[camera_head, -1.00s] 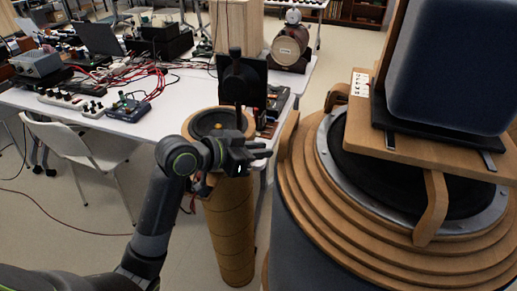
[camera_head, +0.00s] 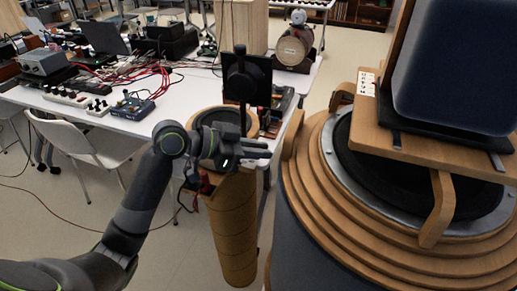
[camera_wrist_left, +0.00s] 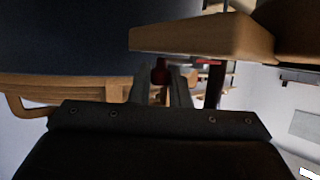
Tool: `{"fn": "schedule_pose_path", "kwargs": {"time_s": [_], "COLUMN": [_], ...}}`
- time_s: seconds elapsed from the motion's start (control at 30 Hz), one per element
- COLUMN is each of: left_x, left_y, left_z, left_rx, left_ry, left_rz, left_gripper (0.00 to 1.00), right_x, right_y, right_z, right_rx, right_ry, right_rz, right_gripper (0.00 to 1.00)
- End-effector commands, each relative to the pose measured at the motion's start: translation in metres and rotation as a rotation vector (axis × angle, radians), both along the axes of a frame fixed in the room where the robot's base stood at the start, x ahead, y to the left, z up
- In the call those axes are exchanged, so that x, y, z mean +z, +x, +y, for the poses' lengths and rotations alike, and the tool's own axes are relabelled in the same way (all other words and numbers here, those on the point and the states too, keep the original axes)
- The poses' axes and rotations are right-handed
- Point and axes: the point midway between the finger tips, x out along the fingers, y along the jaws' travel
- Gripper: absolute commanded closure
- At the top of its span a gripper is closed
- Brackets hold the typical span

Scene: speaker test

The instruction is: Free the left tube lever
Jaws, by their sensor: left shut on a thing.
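The tall wooden tube (camera_head: 233,225) stands upright left of the large speaker, with a round dark cone in its top rim. My left gripper (camera_head: 262,150) lies across the upper right part of the tube, its fingers pointing right. In the left wrist view a red-ended piece, which looks like the lever (camera_wrist_left: 160,70), sits between the two fingers of my left gripper (camera_wrist_left: 160,88), which are shut on it. In the head view the fingers hide the lever. My right gripper is not in view.
The large stepped wooden speaker (camera_head: 345,225) stands close on the right, with a dark box (camera_head: 455,65) on a wooden shelf above it. A white table (camera_head: 190,95) with cables and devices lies behind. A white chair (camera_head: 85,145) stands at the left.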

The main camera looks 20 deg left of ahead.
Motion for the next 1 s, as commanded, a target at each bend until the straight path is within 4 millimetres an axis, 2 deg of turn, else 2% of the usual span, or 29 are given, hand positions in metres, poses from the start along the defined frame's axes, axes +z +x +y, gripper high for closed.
{"fn": "schedule_pose_path", "kwargs": {"time_s": [0.07, 0.1, 0.13, 0.63, 1.0], "left_x": [0.000, 0.000, 0.000, 0.001, 0.015], "left_y": [0.000, 0.000, 0.000, -0.002, -0.023], "left_z": [0.000, 0.000, 0.000, 0.003, 0.034], "left_rx": [0.001, 0.001, 0.001, 0.003, 0.004], "left_ry": [0.000, 0.000, 0.000, 0.001, 0.006], "left_rz": [0.000, 0.000, 0.000, -0.001, -0.002], "left_gripper": [1.00, 0.78, 0.76, 0.76, 0.76], "right_x": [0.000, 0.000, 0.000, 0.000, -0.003], "right_y": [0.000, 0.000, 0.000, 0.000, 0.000], "right_z": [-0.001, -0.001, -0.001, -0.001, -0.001], "right_rx": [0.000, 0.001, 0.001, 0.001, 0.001], "right_ry": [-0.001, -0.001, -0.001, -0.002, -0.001], "right_rz": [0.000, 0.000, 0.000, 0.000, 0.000], "right_gripper": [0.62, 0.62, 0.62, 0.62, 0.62]}}
